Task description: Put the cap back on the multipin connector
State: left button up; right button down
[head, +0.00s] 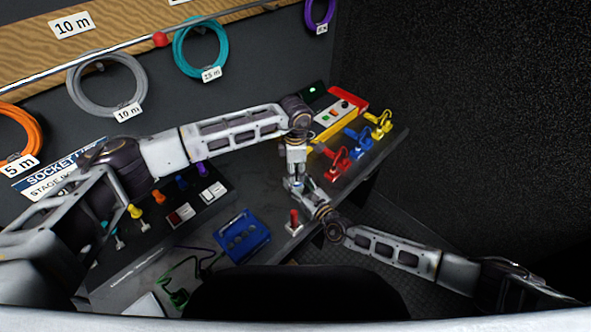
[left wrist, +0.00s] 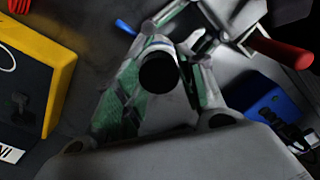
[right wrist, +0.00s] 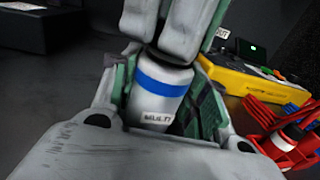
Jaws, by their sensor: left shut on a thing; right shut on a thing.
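The multipin connector (right wrist: 163,88) is a pale grey cylinder with a blue band and a "MULTI" label, upright in the right wrist view. My right gripper (right wrist: 165,95) is shut around it. My left gripper (left wrist: 160,85) is shut on a dark round piece (left wrist: 158,73), which looks like the cap. In the head view my left gripper (head: 295,180) comes down from above and my right gripper (head: 307,192) is just below it, close together over the desk. Grey finger parts cover the connector's top in the right wrist view, so I cannot tell whether cap and connector touch.
A blue box (head: 242,236) and a red-handled lever (head: 294,222) stand near the front edge. A yellow-edged panel (head: 336,122) and red (head: 337,160), blue (head: 358,137) and yellow (head: 380,123) cable holders line the right side. Coiled cables hang on the back wall.

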pick_arm(q)
jog(key=m, duration=1.4)
jog(key=shift+w+m, duration=0.1)
jog(key=shift+m, duration=0.2)
jog(key=m, duration=1.3)
jog(key=shift+d+m, duration=0.1)
jog(key=shift+m, duration=0.2)
jog(key=o, duration=0.6)
jog(key=shift+o, duration=0.2)
jog(key=shift+r, duration=2.2)
jog(key=shift+c, duration=0.2)
